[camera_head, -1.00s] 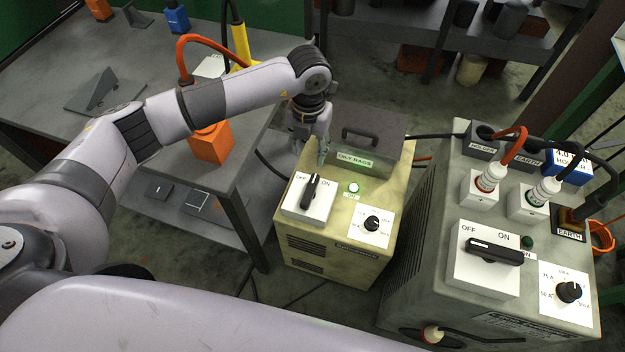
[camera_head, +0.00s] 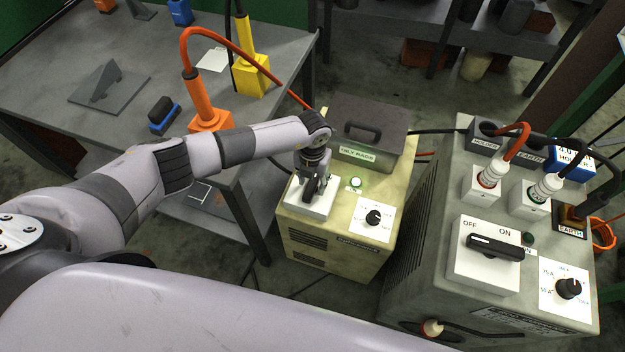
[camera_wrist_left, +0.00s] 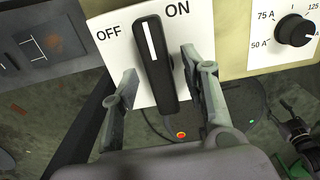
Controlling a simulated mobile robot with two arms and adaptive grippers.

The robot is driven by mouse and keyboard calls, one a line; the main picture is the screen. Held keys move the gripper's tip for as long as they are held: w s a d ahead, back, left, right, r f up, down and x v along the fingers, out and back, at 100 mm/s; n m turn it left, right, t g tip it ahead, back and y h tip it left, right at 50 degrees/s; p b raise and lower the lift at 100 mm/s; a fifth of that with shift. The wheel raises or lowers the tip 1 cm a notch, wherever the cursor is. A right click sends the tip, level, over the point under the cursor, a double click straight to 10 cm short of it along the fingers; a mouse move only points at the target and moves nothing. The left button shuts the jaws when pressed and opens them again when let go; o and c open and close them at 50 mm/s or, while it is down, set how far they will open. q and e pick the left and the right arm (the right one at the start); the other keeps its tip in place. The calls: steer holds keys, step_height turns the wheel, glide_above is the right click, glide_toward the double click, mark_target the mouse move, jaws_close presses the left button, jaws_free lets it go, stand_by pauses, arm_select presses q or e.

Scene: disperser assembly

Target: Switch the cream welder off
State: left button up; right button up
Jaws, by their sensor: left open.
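The handle's white line points up between the two labels in the left wrist view. My left gripper (camera_head: 314,188) is over the switch, open, with one finger on each side of the handle (camera_wrist_left: 158,66). Contact with the handle cannot be told. In the head view the gripper hides most of the switch. My right gripper is not in view.
A grey welder (camera_head: 450,185) with its own OFF/ON switch (camera_head: 494,247) and plugged cables stands at right. An oily rags box (camera_head: 365,135) sits behind the switch plate. A workbench (camera_head: 60,65) with orange and yellow holders is at left. A current dial (camera_head: 373,217) sits beside the switch.

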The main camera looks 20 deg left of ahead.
arm_select(q)
steer(key=shift+f, duration=0.15)
steer(key=shift+c, duration=0.3)
jaws_close()
